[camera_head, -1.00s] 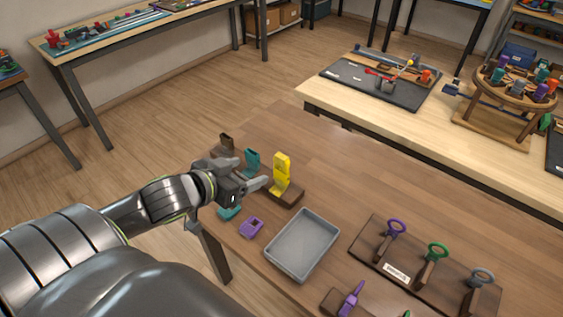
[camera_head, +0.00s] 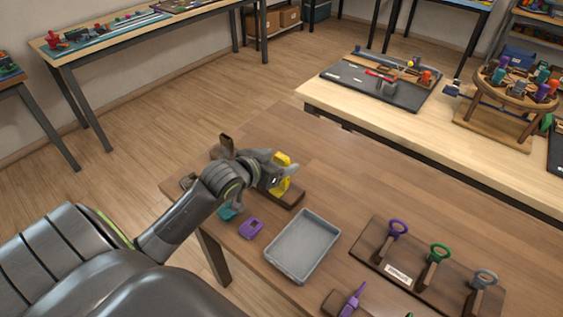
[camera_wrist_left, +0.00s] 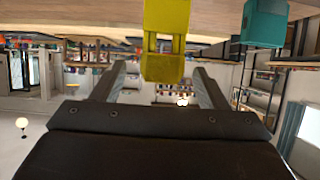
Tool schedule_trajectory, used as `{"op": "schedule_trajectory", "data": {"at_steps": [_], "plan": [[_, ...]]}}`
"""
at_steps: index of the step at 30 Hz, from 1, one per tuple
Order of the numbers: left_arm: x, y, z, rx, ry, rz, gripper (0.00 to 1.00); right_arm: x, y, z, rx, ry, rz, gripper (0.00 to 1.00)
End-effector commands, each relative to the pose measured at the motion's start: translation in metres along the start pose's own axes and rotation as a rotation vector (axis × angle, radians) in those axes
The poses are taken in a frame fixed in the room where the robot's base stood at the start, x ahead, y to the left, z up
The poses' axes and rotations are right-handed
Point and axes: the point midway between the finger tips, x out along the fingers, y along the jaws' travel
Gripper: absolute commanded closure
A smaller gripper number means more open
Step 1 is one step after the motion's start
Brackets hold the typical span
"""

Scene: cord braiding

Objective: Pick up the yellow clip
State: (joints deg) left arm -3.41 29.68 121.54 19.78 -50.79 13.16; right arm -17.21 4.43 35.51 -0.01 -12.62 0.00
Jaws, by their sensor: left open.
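The yellow clip (camera_head: 284,183) stands upright on a wooden base at the left part of the brown table, partly hidden by my left gripper (camera_head: 277,166) in the head view. In the left wrist view the yellow clip (camera_wrist_left: 165,40) reaches down from the top edge between the two fingers of my left gripper (camera_wrist_left: 165,85). The fingers are apart, with a gap on each side of the clip. My right gripper is not in view.
A teal clip (camera_wrist_left: 264,24) is close by in the wrist view. A teal piece (camera_head: 228,212) and a purple piece (camera_head: 251,228) lie in front of the gripper. A grey tray (camera_head: 303,247) and a board of ringed clips (camera_head: 401,271) stand to the right. The table's far middle is clear.

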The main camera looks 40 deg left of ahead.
Motion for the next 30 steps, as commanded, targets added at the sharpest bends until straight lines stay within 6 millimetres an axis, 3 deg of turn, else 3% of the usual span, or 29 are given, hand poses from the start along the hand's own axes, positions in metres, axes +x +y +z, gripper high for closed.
{"op": "schedule_trajectory", "data": {"at_steps": [9, 18, 30], "plan": [[0.037, -0.002, 0.004, -0.002, 0.0, 0.0, 0.33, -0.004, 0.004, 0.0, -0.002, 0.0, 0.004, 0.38], [0.041, -0.002, 0.004, 0.0, 0.0, 0.0, 0.33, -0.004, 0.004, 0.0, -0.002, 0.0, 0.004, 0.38], [0.041, -0.002, 0.004, 0.0, 0.0, 0.0, 0.83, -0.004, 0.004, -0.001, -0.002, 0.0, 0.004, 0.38]]}}
